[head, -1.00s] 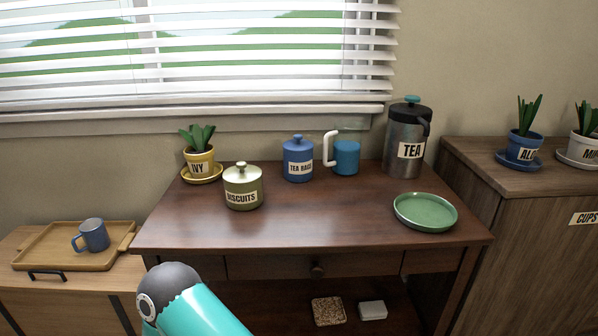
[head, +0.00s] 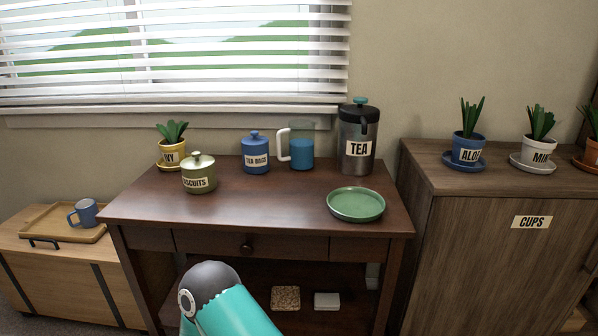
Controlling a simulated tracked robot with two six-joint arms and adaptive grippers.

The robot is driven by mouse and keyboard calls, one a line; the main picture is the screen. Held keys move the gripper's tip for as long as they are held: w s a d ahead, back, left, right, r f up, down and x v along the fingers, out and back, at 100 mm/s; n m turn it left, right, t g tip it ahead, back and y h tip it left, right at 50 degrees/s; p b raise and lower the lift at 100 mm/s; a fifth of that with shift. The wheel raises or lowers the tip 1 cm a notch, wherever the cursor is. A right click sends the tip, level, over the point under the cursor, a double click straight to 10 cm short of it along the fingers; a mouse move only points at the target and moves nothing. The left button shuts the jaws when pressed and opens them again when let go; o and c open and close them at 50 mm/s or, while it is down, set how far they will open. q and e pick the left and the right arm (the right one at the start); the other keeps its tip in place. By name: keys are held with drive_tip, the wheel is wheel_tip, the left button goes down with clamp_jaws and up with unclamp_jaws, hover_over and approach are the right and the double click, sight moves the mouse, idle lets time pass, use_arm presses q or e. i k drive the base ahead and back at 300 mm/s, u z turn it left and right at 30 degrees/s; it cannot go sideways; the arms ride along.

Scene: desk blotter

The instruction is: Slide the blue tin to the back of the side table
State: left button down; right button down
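The blue tin (head: 255,153), labelled "TEA BAGS", stands upright with its lid on towards the back of the dark wooden side table (head: 260,211). It is between the olive "BISCUITS" tin (head: 199,174) and a clear jug with blue contents (head: 301,147). Part of my arm shows at the bottom of the head view, in front of the table and well apart from the blue tin. Neither gripper shows in the head view.
A "TEA" flask (head: 356,143) stands at the back right, and a green plate (head: 356,204) lies at the front right. A potted "IVY" plant (head: 172,149) is at the back left. A cabinet (head: 500,250) stands to the right. The table's front middle is clear.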

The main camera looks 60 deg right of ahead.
sight(256, 159)
drive_tip(key=k, duration=1.4)
drive_tip(key=z, duration=0.7)
drive_tip(key=i, duration=1)
drive_tip(key=u, duration=0.05)
